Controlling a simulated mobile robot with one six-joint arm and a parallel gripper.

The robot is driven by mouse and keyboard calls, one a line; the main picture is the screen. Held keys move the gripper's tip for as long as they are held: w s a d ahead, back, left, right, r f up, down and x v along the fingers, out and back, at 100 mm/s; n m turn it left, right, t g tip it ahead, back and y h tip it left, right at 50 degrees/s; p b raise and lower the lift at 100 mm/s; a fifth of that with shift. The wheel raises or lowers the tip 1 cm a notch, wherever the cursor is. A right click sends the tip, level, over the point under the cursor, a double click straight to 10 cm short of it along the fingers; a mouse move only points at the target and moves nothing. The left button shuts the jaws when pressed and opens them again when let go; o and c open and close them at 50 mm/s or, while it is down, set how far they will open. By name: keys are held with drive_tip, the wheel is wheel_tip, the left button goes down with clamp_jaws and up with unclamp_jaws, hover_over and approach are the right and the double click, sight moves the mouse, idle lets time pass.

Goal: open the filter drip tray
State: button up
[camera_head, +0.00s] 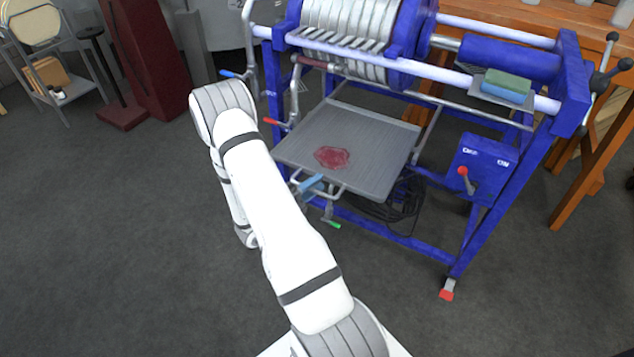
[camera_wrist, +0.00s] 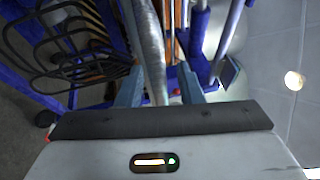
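The drip tray (camera_head: 385,165) is a flat grey ribbed plate with a dark red stain, below the plate pack of the blue filter press. A curved metal handle (camera_head: 335,190) shows at its front edge. My gripper (camera_head: 312,185) is at that front edge, mostly hidden behind my white arm; a light blue finger shows by the handle. In the wrist view my gripper (camera_wrist: 159,72) has its two blue fingers apart. A long grey piece (camera_wrist: 151,45), seemingly the tray edge-on, runs between them, nearer the left finger, with a gap on the right. Contact cannot be told.
The blue press frame (camera_head: 480,235) stands around the tray, with a switch box (camera_head: 482,165) at the right. Dark coiled cable (camera_head: 395,205) lies under the tray. A wooden table (camera_head: 575,35) is behind. The grey floor (camera_head: 150,270) at the left is clear.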

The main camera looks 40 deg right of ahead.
drive_tip(key=a+f, duration=0.1)
drive_tip(key=a, duration=0.6)
drive_tip(key=shift+w+a+f+p, duration=0.15)
drive_tip(key=shift+p, duration=0.15)
drive_tip(key=s+a+r+m+g+y+p, duration=0.25)
drive_tip(key=s+r+m+y+p, duration=0.2)
drive_tip(key=r+m, duration=0.6)
drive_tip(key=s+a+r+m+g+y+p, duration=0.2)
drive_tip(key=s+r+m+g+y+p, duration=0.3)
drive_tip(key=r+m, duration=0.55)
drive_tip(key=s+a+r+m+t+y+p, duration=0.2)
drive_tip(key=a+r+m+t+y, duration=0.3)
drive_tip(key=r, duration=0.5)
drive_tip(key=s+a+r+m+t+y+p, duration=0.2)
drive_tip(key=a+r+m+t+y+p, duration=0.3)
drive_tip(key=a+r+m, duration=0.3)
drive_tip(key=shift+s+a+r+m+t+p, duration=0.35)
drive_tip(key=shift+a+r, duration=0.25)
drive_tip(key=shift+r, duration=0.25)
drive_tip(key=shift+d+y, duration=0.1)
drive_tip(key=shift+y, duration=0.15)
